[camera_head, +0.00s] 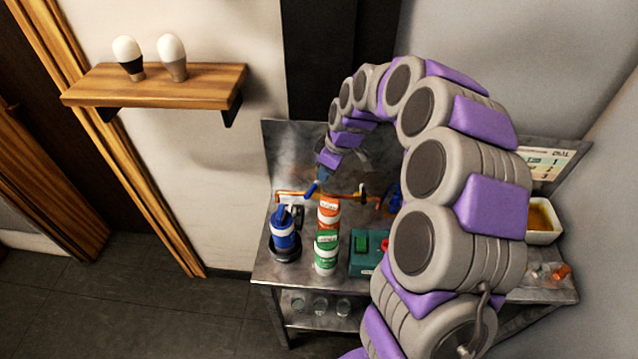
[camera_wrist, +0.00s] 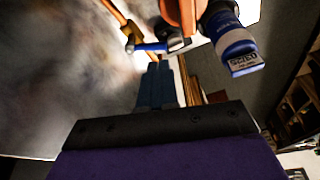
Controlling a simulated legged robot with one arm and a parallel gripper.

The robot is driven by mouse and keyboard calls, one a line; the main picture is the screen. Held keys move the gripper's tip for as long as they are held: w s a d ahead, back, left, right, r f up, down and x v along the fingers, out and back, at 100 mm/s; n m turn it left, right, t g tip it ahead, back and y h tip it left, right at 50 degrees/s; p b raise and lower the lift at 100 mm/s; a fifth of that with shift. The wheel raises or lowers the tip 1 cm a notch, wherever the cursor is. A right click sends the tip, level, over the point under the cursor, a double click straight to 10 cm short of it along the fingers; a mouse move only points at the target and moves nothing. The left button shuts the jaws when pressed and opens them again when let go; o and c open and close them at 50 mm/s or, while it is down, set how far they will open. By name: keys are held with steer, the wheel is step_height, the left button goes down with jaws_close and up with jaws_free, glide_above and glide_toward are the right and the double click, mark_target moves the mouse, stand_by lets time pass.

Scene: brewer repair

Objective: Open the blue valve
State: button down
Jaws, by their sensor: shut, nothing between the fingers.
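The blue valve's lever handle (camera_head: 311,189) sits on the copper pipe at the back of the metal table. In the wrist view the blue lever (camera_wrist: 152,47) lies roughly crosswise, just beyond my fingertips. My gripper (camera_head: 324,173) is above and close beside the lever in the head view. In the wrist view my gripper's blue fingers (camera_wrist: 158,66) are together, with nothing between them. I cannot tell whether the fingertips touch the lever.
My arm hides much of the table's right side. A wooden shelf (camera_head: 160,85) hangs at left.

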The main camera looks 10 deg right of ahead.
mark_target(308, 195)
steer(key=b+x, duration=0.1)
steer(key=x, duration=0.8)
steer(key=shift+f+b, duration=0.3)
steer(key=shift+f, duration=0.05)
steer(key=shift+w+d+r+m+p, duration=0.1)
steer(key=shift+d+m+p, duration=0.05)
steer(key=shift+m+p, duration=0.15)
steer(key=shift+w+a+m+t+h+p, duration=0.1)
steer(key=shift+a+m+t+h+p, duration=0.1)
steer(key=shift+a+m+p, duration=0.35)
steer(key=shift+w+a+m+t+h+p, duration=0.2)
steer(key=shift+a+m+p, duration=0.1)
steer(key=shift+m+p, duration=0.45)
steer(key=w+a+m+h+p, duration=0.1)
steer(key=m, duration=0.2)
steer(key=w+a+m+p, duration=0.1)
steer(key=w+m+p, duration=0.1)
steer(key=m, duration=0.1)
steer(key=w+a+m+h+p, duration=0.1)
steer(key=w+m+p, duration=0.1)
steer(key=m, duration=0.1)
steer(key=shift+a+m+t+h, duration=0.1)
steer(key=shift+m+t+h, duration=0.2)
steer(key=shift+w+r, duration=0.1)
steer(key=shift+r, duration=0.05)
